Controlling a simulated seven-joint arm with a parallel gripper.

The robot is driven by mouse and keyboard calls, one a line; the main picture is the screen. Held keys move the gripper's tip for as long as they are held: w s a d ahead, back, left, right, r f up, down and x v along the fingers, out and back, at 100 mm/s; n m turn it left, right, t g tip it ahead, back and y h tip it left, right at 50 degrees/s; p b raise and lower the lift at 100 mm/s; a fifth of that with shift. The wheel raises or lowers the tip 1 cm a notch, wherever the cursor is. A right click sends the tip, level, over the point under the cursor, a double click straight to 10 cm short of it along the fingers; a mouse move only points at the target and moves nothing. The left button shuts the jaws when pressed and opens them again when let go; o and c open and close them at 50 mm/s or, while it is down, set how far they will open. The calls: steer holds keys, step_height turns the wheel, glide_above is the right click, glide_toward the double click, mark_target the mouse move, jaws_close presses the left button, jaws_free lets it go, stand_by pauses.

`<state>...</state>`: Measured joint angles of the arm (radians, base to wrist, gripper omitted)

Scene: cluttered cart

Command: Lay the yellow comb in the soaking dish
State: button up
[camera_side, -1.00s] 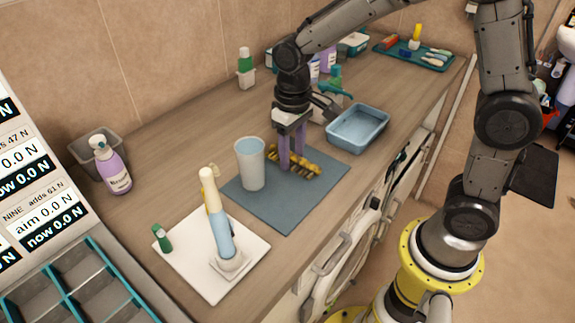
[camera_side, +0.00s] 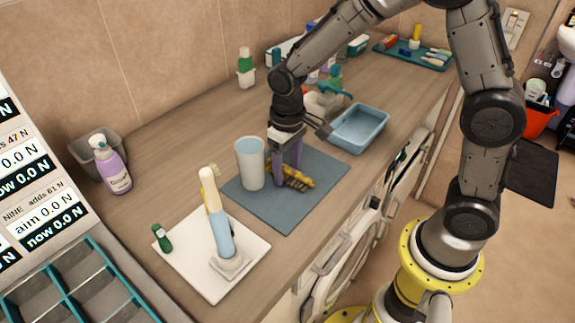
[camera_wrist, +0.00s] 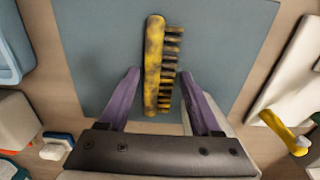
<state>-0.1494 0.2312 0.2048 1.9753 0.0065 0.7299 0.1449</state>
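The yellow comb (camera_side: 299,180), mottled with dark patches, lies flat on the blue-grey mat (camera_side: 285,214). In the wrist view the comb (camera_wrist: 153,62) points away from me, with its teeth to the right. My gripper (camera_side: 287,176) is open with its purple fingers low over the mat. In the wrist view my gripper (camera_wrist: 160,74) has one finger on each side of the comb's near part, with gaps between. The soaking dish (camera_side: 361,126), a light blue rectangular tub, looks empty and stands right of the mat. Its edge shows at the wrist view's left (camera_wrist: 12,72).
A pale cup (camera_side: 250,165) stands on the mat close left of my gripper. A white board (camera_side: 195,262) holds an upright blue-and-cream handled item (camera_side: 217,217). Bottles and a pale container (camera_side: 318,104) stand behind the dish. The counter's front edge is close.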

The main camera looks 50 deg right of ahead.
mark_target(288, 172)
steer(key=shift+o, duration=0.7)
step_height(288, 172, up, 12)
steer(key=r, duration=0.1)
steer(key=s+d+r+t, duration=0.1)
steer(key=s+d+t, duration=0.1)
steer(key=s, duration=0.7)
steer(key=s+d+r+t, duration=0.1)
steer(key=s+d+t, duration=0.2)
steer(key=s, duration=0.6)
steer(key=shift+s+d+r, duration=0.2)
steer(key=shift+s+r, duration=0.15)
steer(key=shift+s, duration=0.05)
steer(key=shift+o, duration=0.5)
steer(key=shift+s+f+t, duration=0.15)
steer(key=shift+s+t, duration=0.1)
steer(key=shift+t, duration=0.05)
